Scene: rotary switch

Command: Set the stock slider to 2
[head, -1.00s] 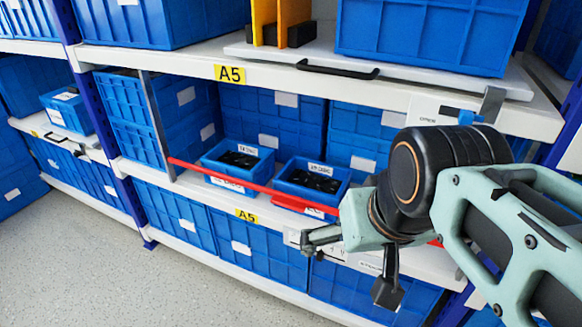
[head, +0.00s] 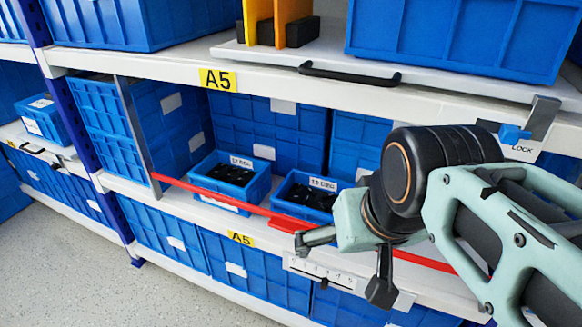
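The stock slider is a white strip with a row of small numbers (head: 300,267) on the front edge of the lower A5 shelf. A small dark knob (head: 324,284) shows at its lower edge, near the middle; I cannot tell which number it marks. My gripper (head: 340,268) is open and empty, one finger reaching left above the strip and the other hanging down to its right. In this view the fingers flank the strip's right part. I cannot tell how far they are from it, and I see no clear contact.
A red bar (head: 222,204) runs across the shelf front, before two small blue bins (head: 230,183) (head: 305,198) of dark parts. Large blue crates (head: 258,270) stand below. A blue-tipped lever (head: 515,134) marked LOCK is at upper right. The floor (head: 90,265) at left is clear.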

